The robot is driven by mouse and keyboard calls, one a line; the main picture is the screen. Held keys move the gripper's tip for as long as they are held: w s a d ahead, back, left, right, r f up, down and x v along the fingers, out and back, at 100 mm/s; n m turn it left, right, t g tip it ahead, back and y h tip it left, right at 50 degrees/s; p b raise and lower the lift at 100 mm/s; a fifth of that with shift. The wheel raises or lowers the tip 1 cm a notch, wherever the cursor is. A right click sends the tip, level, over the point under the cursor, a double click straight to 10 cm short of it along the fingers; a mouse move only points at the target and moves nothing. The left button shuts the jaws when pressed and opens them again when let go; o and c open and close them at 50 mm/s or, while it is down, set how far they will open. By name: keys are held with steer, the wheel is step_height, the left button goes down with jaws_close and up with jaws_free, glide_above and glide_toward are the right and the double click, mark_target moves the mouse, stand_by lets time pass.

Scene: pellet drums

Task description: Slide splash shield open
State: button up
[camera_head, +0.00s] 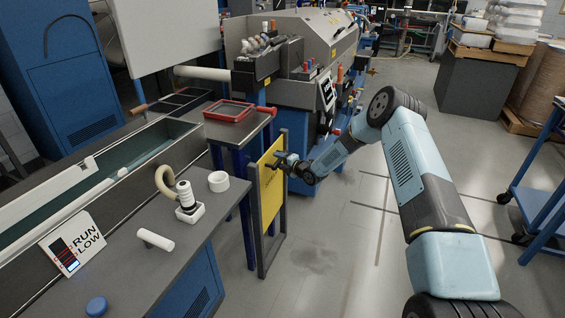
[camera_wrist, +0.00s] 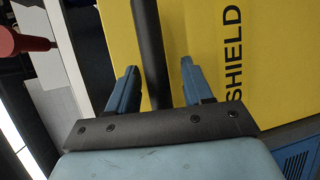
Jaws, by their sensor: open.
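The yellow splash shield (camera_head: 270,196) stands upright in a dark frame beside the workbench in the head view. In the wrist view the shield (camera_wrist: 280,60) fills much of the picture, with the word SHIELD on it. A dark vertical bar handle (camera_wrist: 149,40) crosses its face. My gripper (camera_wrist: 159,66) is open, with one blue finger on each side of the bar. Whether either finger touches the bar cannot be told. In the head view my gripper (camera_head: 280,160) is at the upper part of the shield and hides some of it.
A red tray (camera_head: 229,110) is behind. A blue machine (camera_head: 300,110) stands beyond. Floor to the right of the shield is clear.

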steer(key=shift+c, duration=0.3)
jaws_close()
steer(key=shift+f, duration=0.1)
